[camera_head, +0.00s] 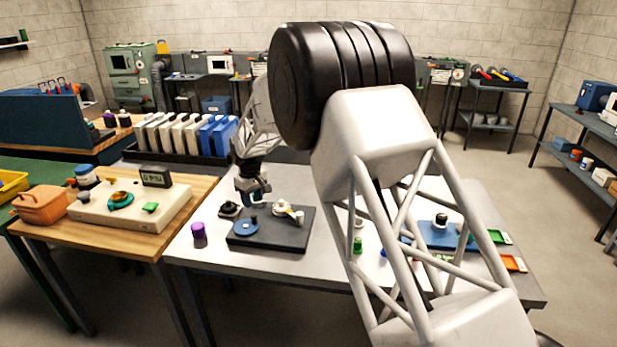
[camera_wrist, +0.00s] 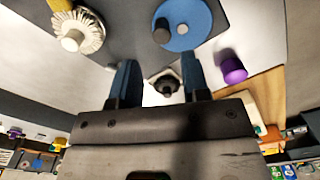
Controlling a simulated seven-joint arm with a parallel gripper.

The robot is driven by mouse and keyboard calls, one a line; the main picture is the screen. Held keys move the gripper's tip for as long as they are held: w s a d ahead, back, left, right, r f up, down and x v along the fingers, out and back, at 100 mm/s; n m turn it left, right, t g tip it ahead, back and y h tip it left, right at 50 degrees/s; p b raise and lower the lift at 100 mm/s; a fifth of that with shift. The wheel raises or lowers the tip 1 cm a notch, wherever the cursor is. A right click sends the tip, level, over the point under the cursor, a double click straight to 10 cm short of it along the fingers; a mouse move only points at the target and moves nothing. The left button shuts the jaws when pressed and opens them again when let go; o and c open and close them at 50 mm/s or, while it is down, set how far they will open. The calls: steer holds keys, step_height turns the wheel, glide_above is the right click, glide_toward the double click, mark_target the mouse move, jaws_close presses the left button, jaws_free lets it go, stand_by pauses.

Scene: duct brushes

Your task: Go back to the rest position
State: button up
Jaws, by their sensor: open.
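My gripper (camera_head: 254,197) hangs above the back left part of the dark board on the grey-white table. In the wrist view its two blue fingers (camera_wrist: 160,82) are apart, with nothing held between them. A black square-based knob (camera_wrist: 165,83) shows in the gap beyond the fingers, apparently on the table below; it also shows in the head view (camera_head: 230,210). My large arm links hide much of the table's middle.
The dark board (camera_head: 270,241) bears a blue disc (camera_head: 245,228) and a white toothed wheel (camera_wrist: 92,33). A purple cylinder (camera_head: 198,231) stands left of it. A binder rack (camera_head: 176,155) stands behind. A blue plate (camera_head: 437,238) and coloured trays lie right.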

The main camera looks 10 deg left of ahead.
steer(key=s+d+r+m, duration=0.2)
steer(key=s+d+r, duration=0.45)
steer(key=d, duration=0.45)
steer(key=s+d+r+m+t, duration=0.1)
steer(key=s+d+r+m, duration=0.1)
steer(key=s+d+r, duration=0.65)
steer(key=s+d+r+m, duration=0.2)
steer(key=d+r, duration=0.4)
steer(key=d, duration=0.8)
steer(key=s+d+m, duration=0.2)
steer(key=s+d, duration=0.4)
steer(key=s, duration=0.5)
steer(key=s+d+f+m+t, duration=0.1)
steer(key=s+d+m, duration=0.1)
steer(key=s+d, duration=0.4)
steer(key=s+d+f+m, duration=0.1)
steer(key=s+d, duration=0.6)
steer(key=s, duration=0.9)
steer(key=shift+s+m+t, duration=0.2)
steer(key=shift+m+t, duration=0.1)
steer(key=shift+m, duration=0.3)
steer(key=shift+f, duration=0.1)
